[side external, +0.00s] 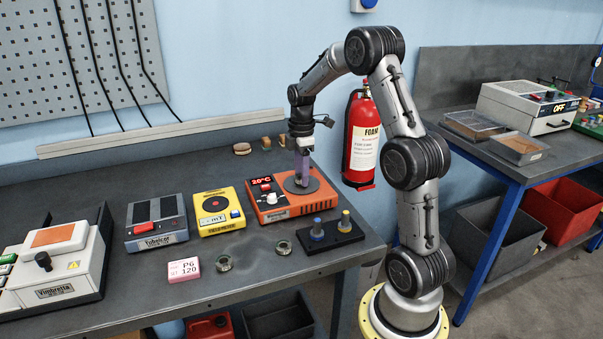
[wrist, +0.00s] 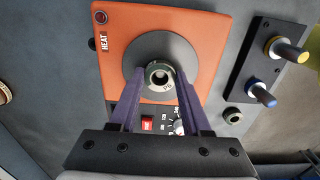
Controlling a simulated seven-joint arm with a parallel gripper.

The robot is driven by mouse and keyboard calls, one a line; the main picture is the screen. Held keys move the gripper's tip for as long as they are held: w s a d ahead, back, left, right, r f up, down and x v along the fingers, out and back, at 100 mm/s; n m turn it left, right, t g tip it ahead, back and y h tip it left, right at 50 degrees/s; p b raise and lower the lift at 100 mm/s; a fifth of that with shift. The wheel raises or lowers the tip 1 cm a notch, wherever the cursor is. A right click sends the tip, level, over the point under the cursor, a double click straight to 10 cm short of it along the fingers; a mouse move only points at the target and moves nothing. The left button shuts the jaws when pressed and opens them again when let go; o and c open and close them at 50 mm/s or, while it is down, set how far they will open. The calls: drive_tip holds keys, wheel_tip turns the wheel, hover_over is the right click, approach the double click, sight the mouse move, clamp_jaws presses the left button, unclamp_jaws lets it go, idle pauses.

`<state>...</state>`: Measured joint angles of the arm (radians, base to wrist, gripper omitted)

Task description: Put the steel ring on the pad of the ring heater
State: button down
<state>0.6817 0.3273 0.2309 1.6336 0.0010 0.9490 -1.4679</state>
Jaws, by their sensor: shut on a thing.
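The ring heater (side external: 272,213) is an orange box with a red 20°C display, a white knob and a round dark grey pad (side external: 316,186) on top. In the wrist view the pad (wrist: 185,55) fills the middle of the orange plate. My gripper (side external: 302,183) points down over the pad, its purple fingers shut on a small grey steel ring (wrist: 158,78) with dark marks on its face. The ring is upright in axis, near the pad's centre. Whether it touches the pad cannot be told. The fingers hide the ring in the side view.
Two loose rings (side external: 223,263) (side external: 284,247) lie on the bench in front. A black stand (side external: 345,238) with blue and yellow-topped posts is at the right front. A yellow device (side external: 218,211) stands left of the heater. A pink block (side external: 184,269) lies farther forward.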

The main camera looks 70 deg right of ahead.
drive_tip(key=shift+f, duration=0.2)
drive_tip(key=shift+c, duration=1.8)
unclamp_jaws()
drive_tip(key=shift+r, duration=0.15)
